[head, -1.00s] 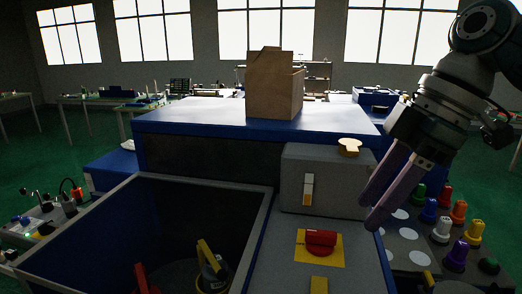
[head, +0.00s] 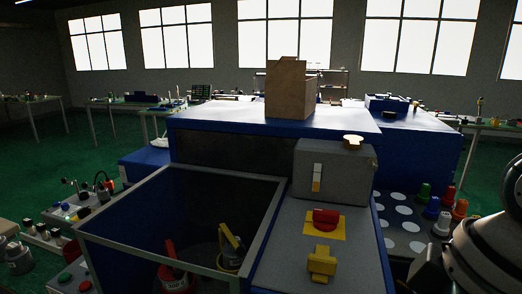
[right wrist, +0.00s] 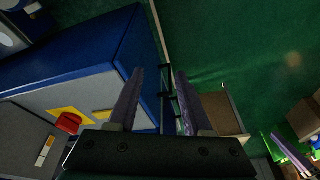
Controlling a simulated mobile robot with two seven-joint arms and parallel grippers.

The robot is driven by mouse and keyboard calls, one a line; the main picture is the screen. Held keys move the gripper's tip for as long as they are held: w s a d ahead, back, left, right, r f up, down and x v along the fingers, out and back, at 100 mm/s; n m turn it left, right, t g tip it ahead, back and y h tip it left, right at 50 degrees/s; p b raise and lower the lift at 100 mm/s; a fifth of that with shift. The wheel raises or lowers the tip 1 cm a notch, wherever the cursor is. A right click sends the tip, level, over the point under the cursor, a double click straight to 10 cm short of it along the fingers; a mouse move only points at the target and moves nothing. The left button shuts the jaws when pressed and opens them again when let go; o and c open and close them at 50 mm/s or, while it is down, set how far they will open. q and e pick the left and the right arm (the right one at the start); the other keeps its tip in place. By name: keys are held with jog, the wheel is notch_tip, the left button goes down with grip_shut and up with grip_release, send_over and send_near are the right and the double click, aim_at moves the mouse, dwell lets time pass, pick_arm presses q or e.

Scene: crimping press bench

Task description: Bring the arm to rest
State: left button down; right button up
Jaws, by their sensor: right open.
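My right gripper (right wrist: 155,100) shows in the right wrist view with its two purple fingers spread apart and nothing between them. It hangs over the green floor beside the blue press bench. In the head view only a part of my right arm shows at the lower right edge, and its fingers are out of the picture. My left gripper is in neither view.
The press bench has a grey box (head: 318,172), a red knob (head: 326,219) and a yellow part (head: 321,263). Coloured pegs (head: 433,208) stand at right.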

jog(key=s+d+m+t+h, duration=0.25)
jog(key=s+m, duration=0.65)
jog(key=s, duration=0.7)
notch_tip(320, 180, up, 33)
jog(key=p, duration=3.2)
jog(key=shift+w+d+g+p, duration=0.15)
jog(key=shift+d+g+p, duration=0.15)
jog(key=shift+d+g, duration=0.05)
